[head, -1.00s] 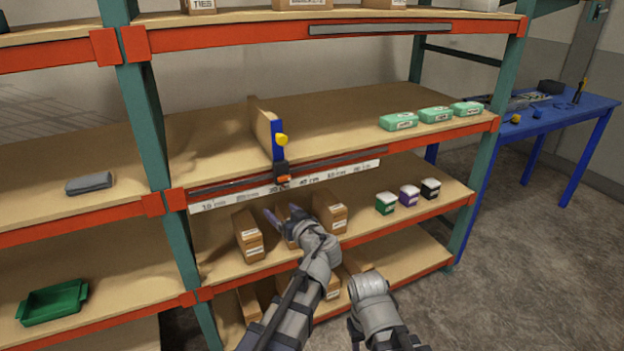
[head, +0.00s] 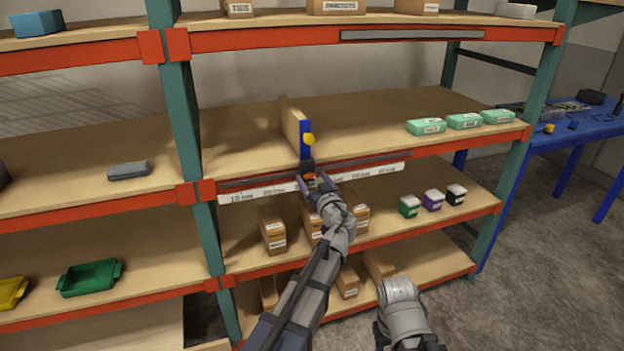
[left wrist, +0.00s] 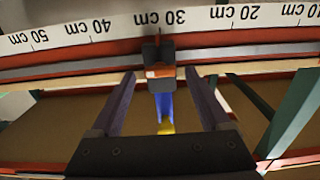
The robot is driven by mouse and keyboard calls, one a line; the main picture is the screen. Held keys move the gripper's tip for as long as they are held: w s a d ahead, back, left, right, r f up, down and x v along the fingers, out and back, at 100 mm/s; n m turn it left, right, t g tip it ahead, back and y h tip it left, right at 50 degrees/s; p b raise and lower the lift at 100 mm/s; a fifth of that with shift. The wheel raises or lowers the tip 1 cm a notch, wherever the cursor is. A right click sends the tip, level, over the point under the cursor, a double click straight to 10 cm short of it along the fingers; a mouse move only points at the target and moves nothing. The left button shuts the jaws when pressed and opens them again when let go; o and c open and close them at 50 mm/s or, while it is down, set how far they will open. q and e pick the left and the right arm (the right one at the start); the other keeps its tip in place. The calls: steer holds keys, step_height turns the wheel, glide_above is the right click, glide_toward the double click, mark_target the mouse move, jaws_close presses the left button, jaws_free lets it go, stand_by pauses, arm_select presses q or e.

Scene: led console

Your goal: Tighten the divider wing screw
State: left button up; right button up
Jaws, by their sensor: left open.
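The divider (head: 290,118) stands upright on the middle shelf, with a blue front edge (head: 305,142) and a yellow knob (head: 309,139). At its foot a dark clamp sits on the shelf rail, with an orange part (head: 309,177) that looks like the wing screw. In the left wrist view the orange part (left wrist: 160,72) sits by the 30 cm label, with the dark clamp (left wrist: 158,54) around it. My left gripper (head: 314,184) is open in front of it, one finger to each side, apart from it. The fingers also show in the left wrist view (left wrist: 161,80). My right gripper is out of view.
A white scale strip (head: 258,193) runs along the shelf front. Cardboard boxes (head: 272,230) stand on the shelf below, partly behind my left arm. Green cases (head: 464,121) sit at the right of the middle shelf. The shelf beside the divider is clear.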

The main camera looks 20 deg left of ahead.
arm_select(q)
steer(key=shift+w+a, duration=0.3)
steer(key=shift+w, duration=0.05)
jaws_close()
stand_by(0.5)
